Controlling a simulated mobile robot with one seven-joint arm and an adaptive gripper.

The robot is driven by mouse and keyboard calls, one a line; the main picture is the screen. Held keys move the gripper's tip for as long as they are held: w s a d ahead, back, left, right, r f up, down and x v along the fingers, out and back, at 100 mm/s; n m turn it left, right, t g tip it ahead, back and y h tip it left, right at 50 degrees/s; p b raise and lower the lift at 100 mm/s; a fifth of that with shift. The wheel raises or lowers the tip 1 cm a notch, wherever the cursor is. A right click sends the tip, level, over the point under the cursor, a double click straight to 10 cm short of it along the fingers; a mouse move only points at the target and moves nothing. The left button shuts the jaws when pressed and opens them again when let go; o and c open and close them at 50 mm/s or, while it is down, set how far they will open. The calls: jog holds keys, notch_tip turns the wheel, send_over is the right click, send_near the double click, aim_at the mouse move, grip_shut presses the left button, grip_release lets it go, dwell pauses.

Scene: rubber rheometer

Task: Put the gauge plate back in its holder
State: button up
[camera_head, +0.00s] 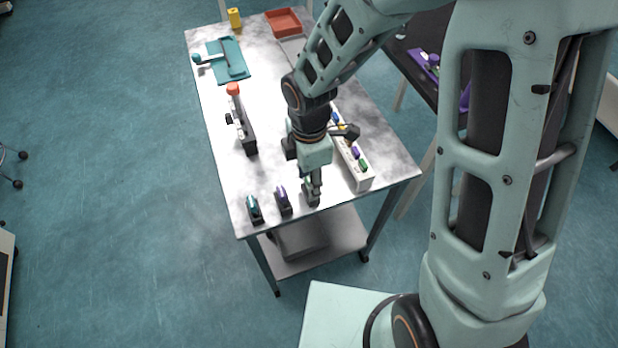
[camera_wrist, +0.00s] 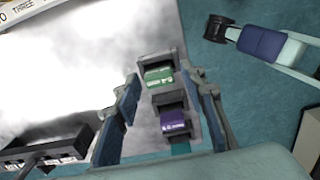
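Small black holders stand in a row at the table's near edge in the head view. One has a teal insert (camera_head: 254,208) and one has a purple insert (camera_head: 282,195). In the wrist view, a green plate-like piece (camera_wrist: 158,75) sits in one black holder, and the purple one (camera_wrist: 172,121) sits beside it. Which piece is the gauge plate I cannot tell.
A white rack (camera_head: 352,160) with several coloured pieces stands just right of my gripper. A teal mat (camera_head: 228,72) and a red tray (camera_head: 284,21) lie at the back. The table's near edge is close.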

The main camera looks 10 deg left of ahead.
notch_tip(320, 180, up, 12)
jog(key=p, duration=0.1)
jog(key=shift+r, duration=0.2)
dwell(0.4)
dwell(0.4)
